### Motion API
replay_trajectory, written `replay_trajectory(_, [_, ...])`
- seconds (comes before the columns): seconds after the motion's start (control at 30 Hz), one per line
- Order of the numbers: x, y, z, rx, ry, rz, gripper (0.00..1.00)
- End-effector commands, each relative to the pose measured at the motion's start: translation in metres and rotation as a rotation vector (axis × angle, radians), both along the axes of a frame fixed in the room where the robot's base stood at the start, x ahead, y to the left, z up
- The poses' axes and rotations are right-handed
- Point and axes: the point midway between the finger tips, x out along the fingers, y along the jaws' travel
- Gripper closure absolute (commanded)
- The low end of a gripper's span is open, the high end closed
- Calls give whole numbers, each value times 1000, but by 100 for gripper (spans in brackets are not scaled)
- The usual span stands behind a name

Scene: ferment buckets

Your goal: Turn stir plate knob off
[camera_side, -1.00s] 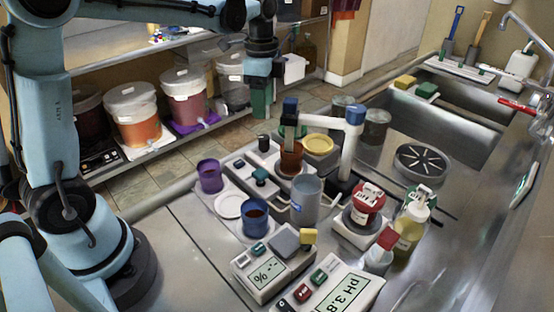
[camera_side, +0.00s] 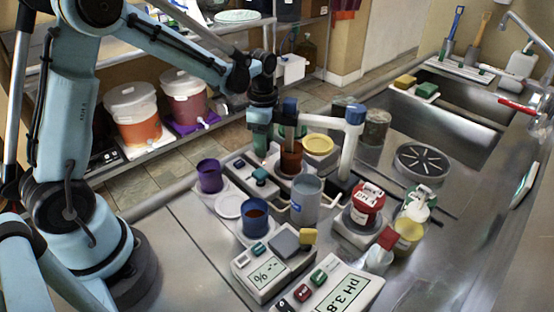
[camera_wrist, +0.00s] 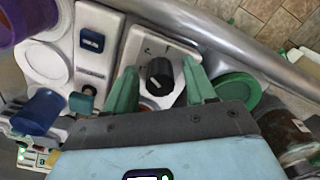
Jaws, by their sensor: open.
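The stir plate's black knob (camera_wrist: 159,75) shows in the wrist view, with a light pointer line on it, on the pale stir plate (camera_wrist: 150,48). My gripper (camera_wrist: 161,88) is open, with one green fingertip on each side of the knob and visible gaps between them and it. I cannot tell how far down the fingers reach. In the side view my gripper (camera_side: 261,146) is low over the back-left end of the stir plate and hides the knob. A brown beaker (camera_side: 291,160) stands on the plate.
A blue-topped probe arm (camera_side: 352,130) and a yellow dish (camera_side: 318,145) stand right of the gripper. Purple (camera_side: 209,176) and blue (camera_side: 255,218) cups stand to the front left. A green round lid (camera_wrist: 238,90) is close to the right finger.

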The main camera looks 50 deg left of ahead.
Motion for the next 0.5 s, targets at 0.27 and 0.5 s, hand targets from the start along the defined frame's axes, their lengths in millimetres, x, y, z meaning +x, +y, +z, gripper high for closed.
replay_trajectory(0.27, [0,0,0,0,0,0,67])
replay_trajectory(0.5, [0,0,0,0,0,0,100])
